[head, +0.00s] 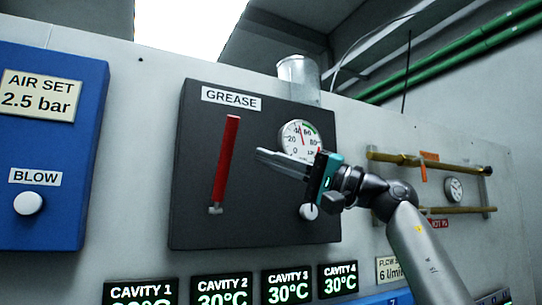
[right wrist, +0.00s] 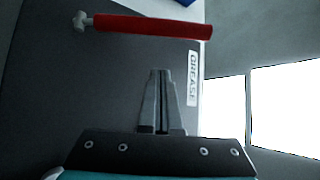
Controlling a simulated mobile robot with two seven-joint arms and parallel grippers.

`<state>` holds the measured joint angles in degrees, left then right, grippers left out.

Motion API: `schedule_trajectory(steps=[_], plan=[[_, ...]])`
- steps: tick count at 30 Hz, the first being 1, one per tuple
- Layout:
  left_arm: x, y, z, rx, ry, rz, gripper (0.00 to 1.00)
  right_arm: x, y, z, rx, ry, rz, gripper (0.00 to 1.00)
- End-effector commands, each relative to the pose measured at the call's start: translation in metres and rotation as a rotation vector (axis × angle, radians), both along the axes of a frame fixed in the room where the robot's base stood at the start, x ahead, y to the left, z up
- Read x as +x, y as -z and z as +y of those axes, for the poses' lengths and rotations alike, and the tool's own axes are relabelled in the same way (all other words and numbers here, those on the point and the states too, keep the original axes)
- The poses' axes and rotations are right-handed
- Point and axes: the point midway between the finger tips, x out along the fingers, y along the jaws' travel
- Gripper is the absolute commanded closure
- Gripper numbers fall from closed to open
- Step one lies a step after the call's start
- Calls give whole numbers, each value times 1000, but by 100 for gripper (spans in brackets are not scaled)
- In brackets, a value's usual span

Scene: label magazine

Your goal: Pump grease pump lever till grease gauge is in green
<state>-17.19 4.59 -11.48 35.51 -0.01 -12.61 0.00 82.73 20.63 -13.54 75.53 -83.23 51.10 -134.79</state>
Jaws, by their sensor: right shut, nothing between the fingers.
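The red grease pump lever (head: 226,160) stands nearly upright on the dark grease panel (head: 255,215), its top leaning slightly right. The round white grease gauge (head: 293,141) has a green arc at its upper right. A needle shows near the top of the dial, but its exact reading is too small to tell. My right gripper (head: 260,155) is shut and empty, just right of the lever and apart from it, partly covering the gauge's lower part. In the right wrist view, the shut fingertips (right wrist: 160,75) point toward the lever (right wrist: 150,26), with a gap. My left gripper is out of view.
A white knob (head: 309,211) sits low on the grease panel behind my gripper. A blue air panel (head: 60,130) is at left; brass pipes (head: 430,161) stick out at right. Cavity displays (head: 222,291) run below.

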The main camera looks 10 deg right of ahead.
Motion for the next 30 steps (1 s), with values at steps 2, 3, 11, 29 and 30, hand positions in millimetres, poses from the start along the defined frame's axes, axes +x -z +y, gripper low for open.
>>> schedule_trajectory(steps=[2,3,11,29,30], plan=[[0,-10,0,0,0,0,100,7,-11,17,1,-5,-1,100],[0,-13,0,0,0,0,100,11,-15,24,1,-5,-1,100],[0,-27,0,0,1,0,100,28,-27,59,1,1,-3,100],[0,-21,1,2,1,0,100,-4,-8,55,1,0,-1,100],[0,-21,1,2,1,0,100,-4,-8,55,1,-1,0,100]])
